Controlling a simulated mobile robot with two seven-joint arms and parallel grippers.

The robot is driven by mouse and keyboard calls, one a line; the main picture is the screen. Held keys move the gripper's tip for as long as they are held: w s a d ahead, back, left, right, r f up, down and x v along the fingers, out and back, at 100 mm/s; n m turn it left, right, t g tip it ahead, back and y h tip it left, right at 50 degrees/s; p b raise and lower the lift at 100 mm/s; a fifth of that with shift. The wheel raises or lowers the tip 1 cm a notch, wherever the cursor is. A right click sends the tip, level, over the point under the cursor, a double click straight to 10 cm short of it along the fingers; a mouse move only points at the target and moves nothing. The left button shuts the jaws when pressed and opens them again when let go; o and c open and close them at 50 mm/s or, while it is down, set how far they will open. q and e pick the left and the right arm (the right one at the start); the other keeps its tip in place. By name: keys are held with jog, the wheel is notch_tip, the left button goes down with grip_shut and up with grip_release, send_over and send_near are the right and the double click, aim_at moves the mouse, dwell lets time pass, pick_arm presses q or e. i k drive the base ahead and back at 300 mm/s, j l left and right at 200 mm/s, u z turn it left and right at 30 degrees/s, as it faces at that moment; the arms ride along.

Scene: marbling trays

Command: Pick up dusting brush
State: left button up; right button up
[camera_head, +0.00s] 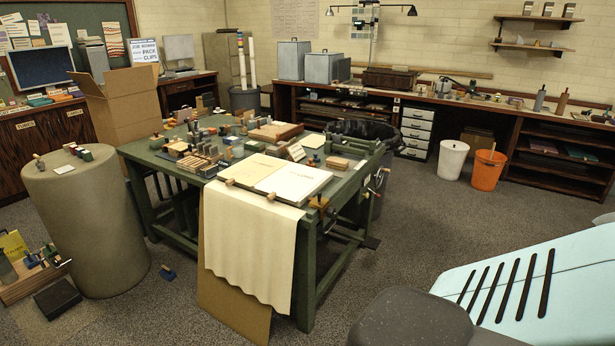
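I cannot pick out a dusting brush for certain; the small tools are too small to tell apart. The green worktable (307,232) in the middle holds many small blocks and tools. An open white book or sheet pad (296,185) lies at its near end, above a hanging cream cloth (250,238). A beige cylindrical stand (88,235) on the left has several small items on top, one with a light handle (39,161). Neither of my grippers is in view.
A wooden tray (22,287) with tools sits at the far left. A white bin (452,160) and an orange bucket (487,170) stand near the back bench (508,125).

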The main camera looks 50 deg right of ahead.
aim_at(332, 163)
jog(key=z, duration=1.3)
